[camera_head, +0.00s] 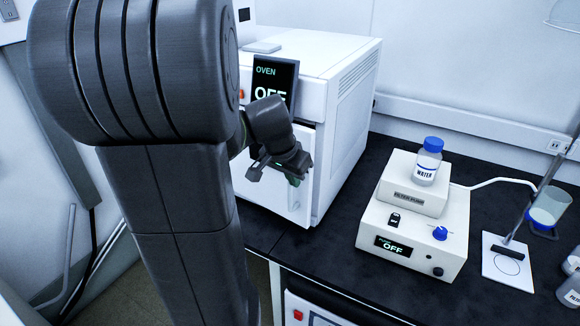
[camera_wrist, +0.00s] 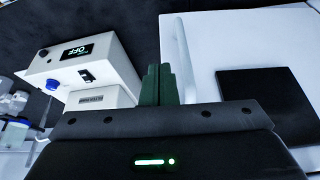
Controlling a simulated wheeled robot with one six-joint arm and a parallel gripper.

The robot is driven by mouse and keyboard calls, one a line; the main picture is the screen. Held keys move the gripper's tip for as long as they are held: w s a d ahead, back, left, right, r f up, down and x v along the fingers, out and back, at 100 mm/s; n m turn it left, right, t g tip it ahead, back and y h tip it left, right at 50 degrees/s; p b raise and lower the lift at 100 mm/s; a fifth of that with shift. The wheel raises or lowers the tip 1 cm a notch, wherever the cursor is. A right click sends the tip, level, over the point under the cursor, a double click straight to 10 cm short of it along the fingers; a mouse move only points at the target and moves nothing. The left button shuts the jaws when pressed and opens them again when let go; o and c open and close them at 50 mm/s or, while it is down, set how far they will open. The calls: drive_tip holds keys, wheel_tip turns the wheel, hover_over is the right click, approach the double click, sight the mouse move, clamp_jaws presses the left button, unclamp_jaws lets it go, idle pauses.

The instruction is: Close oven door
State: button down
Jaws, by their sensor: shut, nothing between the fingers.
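The white oven (camera_head: 340,95) stands on the dark bench, with its display reading OFF. Its white door (camera_head: 262,195) is on the front face, largely behind my arm and gripper. The door looks near flush with the body, but I cannot tell whether a small gap remains. My gripper (camera_head: 293,181) is in front of the door, by the upright white handle (camera_head: 294,199). In the wrist view my gripper's green fingers (camera_wrist: 158,84) are shut and empty, beside the handle (camera_wrist: 182,55). The door (camera_wrist: 228,45) with its dark window (camera_wrist: 262,105) fills the right; contact is unclear.
A filter pump box (camera_head: 413,235) reading OFF, with a blue-capped water bottle (camera_head: 427,165) on top, stands right of the oven. A stand base (camera_head: 507,262) and another bottle (camera_head: 570,291) are at the far right. Bare black bench (camera_head: 335,240) lies between oven and pump.

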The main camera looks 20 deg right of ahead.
drive_tip(key=w+d+f+p, duration=0.1)
drive_tip(key=w+d+f, duration=0.2)
drive_tip(key=d, duration=0.1)
drive_tip(key=shift+d+f+p, duration=0.15)
drive_tip(key=shift+d+p, duration=0.05)
drive_tip(key=shift+p, duration=0.15)
drive_tip(key=n+p, duration=0.1)
drive_tip(key=n, duration=0.1)
hover_over(309, 189)
drive_tip(key=w+d, duration=0.2)
drive_tip(key=d, duration=0.1)
drive_tip(key=shift+s+a+r+t, duration=0.1)
drive_tip(key=shift+a+r+t, duration=0.1)
drive_tip(key=shift+t, duration=0.1)
idle(0.3)
